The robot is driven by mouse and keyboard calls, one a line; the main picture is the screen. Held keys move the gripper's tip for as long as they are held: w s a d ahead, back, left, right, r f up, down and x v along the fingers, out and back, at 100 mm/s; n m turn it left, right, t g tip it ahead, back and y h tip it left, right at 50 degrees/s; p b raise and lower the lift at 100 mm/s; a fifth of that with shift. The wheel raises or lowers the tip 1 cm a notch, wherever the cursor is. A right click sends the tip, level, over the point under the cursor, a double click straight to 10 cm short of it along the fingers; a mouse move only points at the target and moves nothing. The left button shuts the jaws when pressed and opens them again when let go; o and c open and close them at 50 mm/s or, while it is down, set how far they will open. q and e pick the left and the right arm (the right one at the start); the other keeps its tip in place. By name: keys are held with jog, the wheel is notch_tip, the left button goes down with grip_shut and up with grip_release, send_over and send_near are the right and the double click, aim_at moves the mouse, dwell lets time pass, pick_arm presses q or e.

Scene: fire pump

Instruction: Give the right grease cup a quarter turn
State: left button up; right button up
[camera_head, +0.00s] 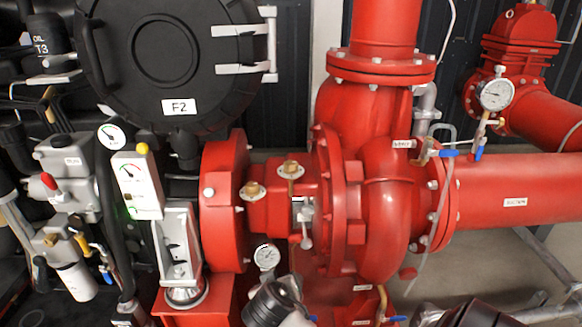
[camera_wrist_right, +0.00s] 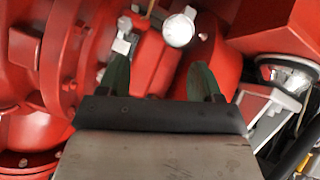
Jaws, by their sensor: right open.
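Two brass grease cups sit on top of the red bearing housing in the head view. The right grease cup (camera_head: 290,169) is upright beside the pump flange, and the left grease cup (camera_head: 253,190) is nearer the motor-side red guard. My right gripper (camera_wrist_right: 161,68) shows in the right wrist view with its two dark green fingers apart and nothing between them. It is over the red housing near a small round gauge (camera_wrist_right: 179,30). I cannot make out either cup clearly in the wrist view. My left gripper is not in view.
The small gauge also shows below the housing in the head view (camera_head: 267,256). A silver lever (camera_head: 306,225) hangs beside the pump flange. The red pump casing (camera_head: 385,210) fills the right side, and a white indicator box (camera_head: 137,185) stands at left.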

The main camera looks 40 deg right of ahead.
jog(key=w+d+r+m+h, duration=0.4)
jog(key=w+d+r, duration=0.1)
jog(key=w+r, duration=0.25)
jog(key=m+h, duration=0.4)
jog(key=h, duration=0.1)
send_near(288, 166)
jog(key=d, duration=0.2)
jog(key=shift+t, duration=0.3)
jog(key=x, duration=0.4)
jog(key=p+x, duration=0.1)
jog(key=x, duration=0.4)
jog(key=shift+w+a+f, duration=0.15)
jog(key=shift+w, duration=0.05)
jog(key=shift+w+d, duration=0.3)
jog(key=shift+d, duration=0.3)
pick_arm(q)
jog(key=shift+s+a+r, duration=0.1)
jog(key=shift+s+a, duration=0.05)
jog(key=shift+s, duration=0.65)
pick_arm(e)
jog(key=c, duration=0.9)
jog(key=shift+f, duration=0.1)
